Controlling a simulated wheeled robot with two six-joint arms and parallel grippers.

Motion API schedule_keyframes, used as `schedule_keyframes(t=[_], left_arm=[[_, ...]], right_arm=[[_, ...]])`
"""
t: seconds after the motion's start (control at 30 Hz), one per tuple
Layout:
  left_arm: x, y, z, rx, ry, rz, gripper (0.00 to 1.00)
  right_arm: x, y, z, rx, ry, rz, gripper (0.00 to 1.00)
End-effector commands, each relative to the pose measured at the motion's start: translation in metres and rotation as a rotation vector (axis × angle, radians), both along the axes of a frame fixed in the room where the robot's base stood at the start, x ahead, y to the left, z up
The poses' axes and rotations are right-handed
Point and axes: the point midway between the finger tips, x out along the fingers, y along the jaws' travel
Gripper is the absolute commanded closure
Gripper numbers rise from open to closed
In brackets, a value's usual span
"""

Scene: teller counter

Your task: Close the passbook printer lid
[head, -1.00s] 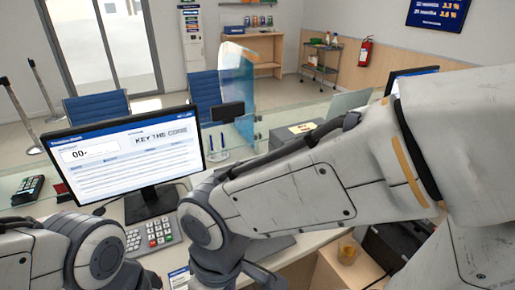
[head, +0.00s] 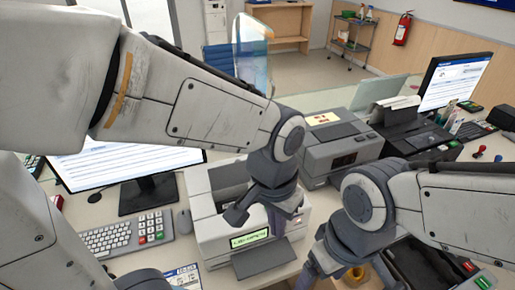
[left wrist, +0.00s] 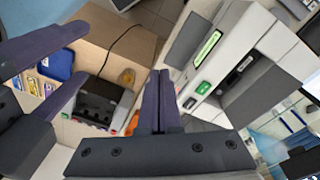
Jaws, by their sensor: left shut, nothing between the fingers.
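The passbook printer (head: 208,212) is a pale grey box on the counter with a small green display and a dark recess on top. The left arm covers part of it, and I cannot clearly make out its lid. In the left wrist view its white front (left wrist: 240,22) and a dark grey panel (left wrist: 262,98) show on the right. My left gripper (head: 238,214) is over the printer, pointing down; its fingers (left wrist: 158,78) are together and empty. My right gripper (head: 312,268) is low, right of the printer; its spread fingers show in the left wrist view (left wrist: 45,75).
A glass partition (head: 250,50) rises behind.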

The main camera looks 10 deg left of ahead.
Motion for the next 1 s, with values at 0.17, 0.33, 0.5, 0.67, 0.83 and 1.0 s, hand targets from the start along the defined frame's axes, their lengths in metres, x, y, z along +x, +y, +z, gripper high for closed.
schedule_keyframes(t=[0.17,0.33,0.5,0.67,0.83,1.0], left_arm=[[0.14,0.036,0.009,0.027,-0.056,0.413,1.0],[0.242,0.11,0.005,0.05,-0.115,0.764,1.0],[0.291,0.171,-0.002,0.066,-0.155,0.975,1.0],[0.304,0.19,-0.008,0.07,-0.166,1.034,1.0],[0.308,0.193,-0.031,0.071,-0.164,1.034,1.0],[0.315,0.198,-0.066,0.072,-0.163,1.031,1.0]], right_arm=[[0.0,0.0,-0.006,0.0,0.0,0.0,0.15],[0.0,0.0,-0.01,0.0,0.0,0.001,0.15],[0.0,0.0,-0.011,0.0,0.0,0.001,0.15],[0.0,0.0,-0.01,0.0,0.0,0.001,0.15],[0.0,0.0,-0.003,0.0,0.0,0.0,0.15],[0.0,0.0,0.008,0.0,0.0,0.0,0.15]])
